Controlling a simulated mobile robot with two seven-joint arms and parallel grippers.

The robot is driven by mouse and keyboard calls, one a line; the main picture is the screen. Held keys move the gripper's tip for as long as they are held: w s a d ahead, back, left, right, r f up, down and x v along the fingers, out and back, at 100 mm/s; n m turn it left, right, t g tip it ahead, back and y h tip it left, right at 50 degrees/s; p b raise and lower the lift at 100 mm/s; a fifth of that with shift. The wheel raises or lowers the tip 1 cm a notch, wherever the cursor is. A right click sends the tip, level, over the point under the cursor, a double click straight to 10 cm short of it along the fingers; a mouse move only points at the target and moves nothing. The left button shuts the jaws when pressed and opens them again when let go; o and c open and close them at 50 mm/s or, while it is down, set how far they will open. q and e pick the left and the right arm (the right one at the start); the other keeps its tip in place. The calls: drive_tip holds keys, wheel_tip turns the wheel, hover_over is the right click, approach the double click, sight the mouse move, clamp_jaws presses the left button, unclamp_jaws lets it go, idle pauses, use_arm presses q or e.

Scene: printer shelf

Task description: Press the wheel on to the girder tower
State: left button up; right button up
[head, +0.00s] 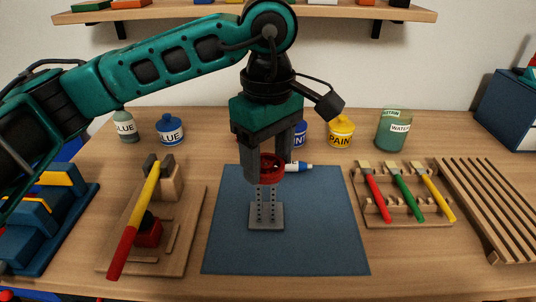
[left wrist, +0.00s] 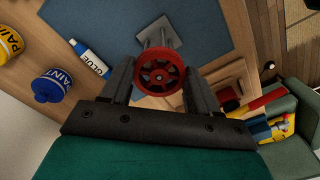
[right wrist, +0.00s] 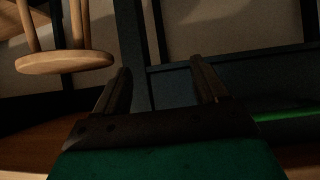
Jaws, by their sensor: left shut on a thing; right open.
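The red spoked wheel (head: 271,168) is held between the fingers of my left gripper (head: 269,166), which is shut on it. The wheel also shows in the left wrist view (left wrist: 161,73), facing that camera. The grey girder tower (head: 266,205) stands upright on its square base plate on the blue mat (head: 320,240). In the head view the wheel is at the tower's top end; whether they touch I cannot tell. In the left wrist view the tower (left wrist: 158,38) shows partly behind the wheel. My right gripper (right wrist: 162,88) is open and empty, away from the table.
A glue tube (head: 298,167) lies behind the wheel on the mat. A wooden stand with a yellow-and-red hammer (head: 135,215) is at left. A brush rack (head: 400,212) is at right. Paint and glue containers stand at the back. The front of the mat is clear.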

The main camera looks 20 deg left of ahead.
use_arm(q)
drive_tip(key=shift+f, duration=0.15)
idle(0.6)
drive_tip(key=o, duration=1.1)
drive_tip(key=shift+r, duration=0.2)
wheel_tip(320, 180, up, 7)
drive_tip(key=p, duration=0.3)
drive_tip(key=shift+f+p, duration=0.15)
drive_tip(key=shift+p, duration=0.25)
